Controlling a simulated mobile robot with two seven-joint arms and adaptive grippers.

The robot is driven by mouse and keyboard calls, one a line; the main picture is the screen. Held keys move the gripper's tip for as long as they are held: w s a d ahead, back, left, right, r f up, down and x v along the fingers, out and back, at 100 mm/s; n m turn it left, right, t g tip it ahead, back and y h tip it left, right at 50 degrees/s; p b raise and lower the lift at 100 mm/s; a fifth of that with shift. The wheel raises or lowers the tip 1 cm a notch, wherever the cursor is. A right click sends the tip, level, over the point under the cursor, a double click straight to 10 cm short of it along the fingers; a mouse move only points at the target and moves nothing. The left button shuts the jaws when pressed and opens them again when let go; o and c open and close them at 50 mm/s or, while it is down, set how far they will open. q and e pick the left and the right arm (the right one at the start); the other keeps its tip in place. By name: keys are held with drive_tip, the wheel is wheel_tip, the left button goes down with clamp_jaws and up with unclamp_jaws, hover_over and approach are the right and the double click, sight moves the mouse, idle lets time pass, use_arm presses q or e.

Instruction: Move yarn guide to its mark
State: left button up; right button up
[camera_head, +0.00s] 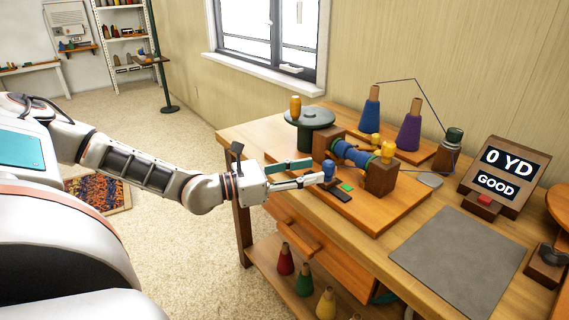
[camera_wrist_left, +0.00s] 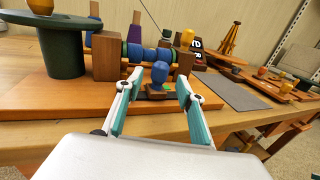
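The yarn guide is a small blue knob (camera_head: 329,170) on a low wooden block, at the front of the wooden loom board. In the left wrist view the blue knob (camera_wrist_left: 158,72) appears centred between the fingertips, upright. A green mark (camera_head: 347,187) lies on the dark track (camera_head: 341,195) just right of the knob; in the left wrist view part of the green (camera_wrist_left: 170,87) shows behind the guide's block. My left gripper (camera_head: 316,171) is open, its two fingers pointing at the knob, tips close to it; contact cannot be told. My right gripper is out of view.
A blue-wound roller (camera_head: 349,153) between wooden posts stands right behind the guide. A dark green round stand (camera_head: 310,117) is to the left. A grey mat (camera_head: 459,262) and a sign reading "0 YD GOOD" (camera_head: 506,172) are to the right. Yarn cones stand on the lower shelf.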

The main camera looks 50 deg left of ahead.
use_arm(q)
drive_tip(key=v, duration=0.6)
idle(0.5)
